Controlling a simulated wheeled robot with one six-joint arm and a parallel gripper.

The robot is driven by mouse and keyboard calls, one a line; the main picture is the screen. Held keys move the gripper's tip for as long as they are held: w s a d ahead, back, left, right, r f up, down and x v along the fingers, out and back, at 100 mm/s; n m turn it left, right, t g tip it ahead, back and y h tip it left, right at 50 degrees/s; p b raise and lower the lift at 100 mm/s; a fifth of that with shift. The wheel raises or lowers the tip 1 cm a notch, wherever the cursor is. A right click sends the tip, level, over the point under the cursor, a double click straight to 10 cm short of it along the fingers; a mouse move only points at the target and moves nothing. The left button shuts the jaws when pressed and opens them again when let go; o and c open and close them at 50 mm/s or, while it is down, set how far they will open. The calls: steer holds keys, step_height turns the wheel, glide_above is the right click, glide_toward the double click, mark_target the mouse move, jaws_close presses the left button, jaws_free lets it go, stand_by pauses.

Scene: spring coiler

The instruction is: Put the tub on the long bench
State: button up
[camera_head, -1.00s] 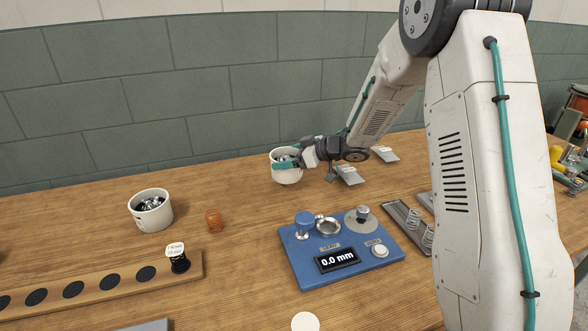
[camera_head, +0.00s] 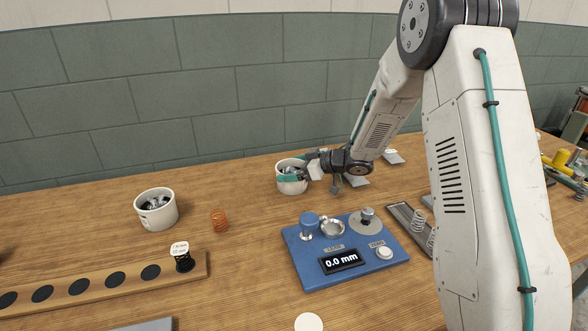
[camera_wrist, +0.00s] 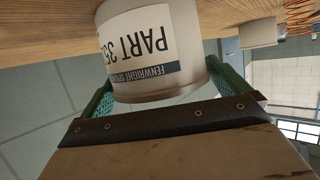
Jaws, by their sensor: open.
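A white tub (camera_head: 291,187) with metal parts in it stands upright on the wooden bench (camera_head: 235,262), towards the back middle. In the wrist view the tub (camera_wrist: 148,50) shows a label reading "PART 35" and is upside down in the picture. My gripper (camera_head: 300,171) is at the tub, with its green-padded fingers open on either side of it. In the wrist view the gripper (camera_wrist: 165,92) has one finger at each side of the tub wall; whether the pads touch it is hard to tell. The tub's far side is hidden.
A second white tub (camera_head: 157,221) stands at the left, with a copper spring (camera_head: 219,221) beside it. A blue gauge (camera_head: 345,250) reading 0.0 mm is in front of my gripper. A wooden strip (camera_head: 105,281) with dark discs lies front left. Bare wood lies between the tubs.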

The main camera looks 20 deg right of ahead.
steer(key=v, duration=1.2)
step_height(320, 180, up, 8)
steer(key=w+d+m+t+h, duration=0.1)
steer(key=d+m+t+h, duration=0.15)
steer(key=h, duration=0.35)
steer(key=s+d+r+m+h, duration=0.3)
steer(key=s+r+m+h, duration=0.1)
steer(key=s+r+h, duration=0.3)
steer(key=s+a+f+m+g+y, duration=0.1)
steer(key=s+a+g, duration=0.2)
steer(key=s, duration=0.8)
steer(key=s+a+f+m+g+y, duration=0.1)
steer(key=s+a+g, duration=0.2)
steer(key=s, duration=0.8)
steer(key=s+a+f+m+g, duration=0.1)
steer(key=s+a+g, duration=0.3)
steer(key=s, duration=0.7)
steer(key=shift+a+y, duration=0.4)
steer(key=shift+a, duration=0.05)
